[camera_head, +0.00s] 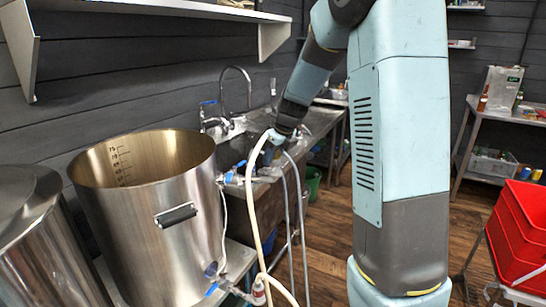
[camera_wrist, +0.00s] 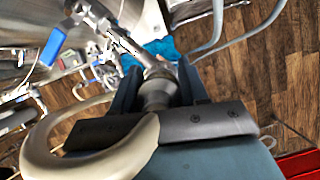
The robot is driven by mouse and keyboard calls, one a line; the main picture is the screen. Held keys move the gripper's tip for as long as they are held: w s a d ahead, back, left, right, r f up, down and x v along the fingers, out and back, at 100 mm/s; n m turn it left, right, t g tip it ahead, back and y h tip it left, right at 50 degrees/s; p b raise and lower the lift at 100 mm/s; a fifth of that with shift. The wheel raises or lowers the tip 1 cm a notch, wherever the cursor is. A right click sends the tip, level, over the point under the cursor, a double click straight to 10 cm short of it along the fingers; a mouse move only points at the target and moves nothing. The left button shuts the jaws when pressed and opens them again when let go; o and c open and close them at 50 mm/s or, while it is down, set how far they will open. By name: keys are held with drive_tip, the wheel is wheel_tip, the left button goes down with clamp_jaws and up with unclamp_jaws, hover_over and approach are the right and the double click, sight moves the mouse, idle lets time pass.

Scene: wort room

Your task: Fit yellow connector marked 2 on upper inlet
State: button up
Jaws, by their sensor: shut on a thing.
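My gripper (camera_wrist: 158,84) is shut on a grey hose-end connector (camera_wrist: 157,95) in the wrist view. A thick cream hose (camera_wrist: 95,150) curves back from it to the left. I see no clear yellow or number 2 on it; the fingers cover part. A metal pipe fitting (camera_wrist: 125,42) runs from the upper left down to the connector's far end. I cannot tell whether they touch or are joined. In the head view my gripper (camera_head: 278,137) is at the bench's near end, with the cream hose (camera_head: 250,195) hanging from it.
A large steel kettle (camera_head: 150,225) stands left, with a blue-handled valve low on its side. A blue valve handle (camera_wrist: 52,46) lies left of the fitting. Grey hoses (camera_head: 302,215) hang beside the cream one. Red crates (camera_head: 520,235) stand right; wooden floor lies between.

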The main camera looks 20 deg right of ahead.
drive_tip(key=shift+f, duration=1.25)
idle(0.6)
drive_tip(key=o, duration=1.2)
drive_tip(key=shift+o, duration=0.2)
drive_tip(key=v, duration=1.3)
drive_tip(key=s+a+r+n, duration=0.1)
drive_tip(key=s+r+n, duration=0.3)
drive_tip(key=s+n, duration=0.35)
drive_tip(key=s+a+f+n+t+h, duration=0.1)
drive_tip(key=s+n+h, duration=0.1)
drive_tip(key=s+n, duration=1.9)
drive_tip(key=s, duration=0.3)
drive_tip(key=shift+a+f+t+h, duration=0.2)
drive_tip(key=shift+f+t+h, duration=0.1)
drive_tip(key=shift+t, duration=0.1)
